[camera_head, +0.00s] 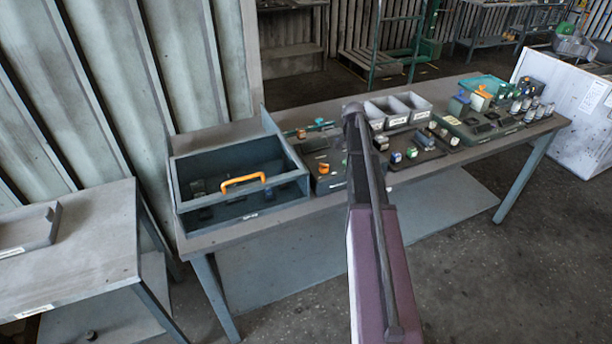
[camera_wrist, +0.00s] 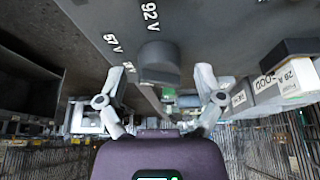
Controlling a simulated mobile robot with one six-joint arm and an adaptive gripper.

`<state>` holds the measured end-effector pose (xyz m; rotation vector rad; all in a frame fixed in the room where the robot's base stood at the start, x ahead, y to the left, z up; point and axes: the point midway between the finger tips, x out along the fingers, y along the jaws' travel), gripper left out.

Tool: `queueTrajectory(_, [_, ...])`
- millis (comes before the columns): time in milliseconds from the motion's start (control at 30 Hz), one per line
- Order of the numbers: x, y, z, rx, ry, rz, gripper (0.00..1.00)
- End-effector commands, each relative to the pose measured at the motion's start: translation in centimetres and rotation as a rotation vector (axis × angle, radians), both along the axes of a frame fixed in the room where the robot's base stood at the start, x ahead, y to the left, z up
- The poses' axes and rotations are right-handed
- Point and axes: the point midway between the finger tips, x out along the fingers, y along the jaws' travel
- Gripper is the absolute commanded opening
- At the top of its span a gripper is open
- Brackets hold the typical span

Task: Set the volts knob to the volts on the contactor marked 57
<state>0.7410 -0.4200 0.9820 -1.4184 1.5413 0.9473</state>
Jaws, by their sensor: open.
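The volts knob (camera_wrist: 158,62) shows in the wrist view as a dark grey, rounded knob on a grey panel (camera_wrist: 200,25). The panel has the markings "92 V" (camera_wrist: 150,15) and "57 V" (camera_wrist: 113,42) next to the knob. My gripper (camera_wrist: 161,76) is open, with one finger to the left and one to the right of the knob. I cannot tell whether either finger touches it. Which mark the knob points at is unclear. No contactor marked 57 can be made out in either view. In the head view my arm hides the gripper and the knob.
Blocks with labels, one reading "28 A" (camera_wrist: 297,78), stand right of the gripper in the wrist view. In the head view the bench holds an open bin with an orange handle (camera_head: 243,181), grey trays (camera_head: 388,110) and several small devices. A side table (camera_head: 85,240) stands left.

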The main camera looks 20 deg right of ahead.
Motion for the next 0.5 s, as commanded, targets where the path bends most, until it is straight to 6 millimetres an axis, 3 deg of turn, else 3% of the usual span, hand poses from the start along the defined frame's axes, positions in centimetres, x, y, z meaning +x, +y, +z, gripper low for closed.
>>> queueTrajectory(500, [-0.11, 0.02, 0.01, 0.000, -0.001, 0.345, 0.86])
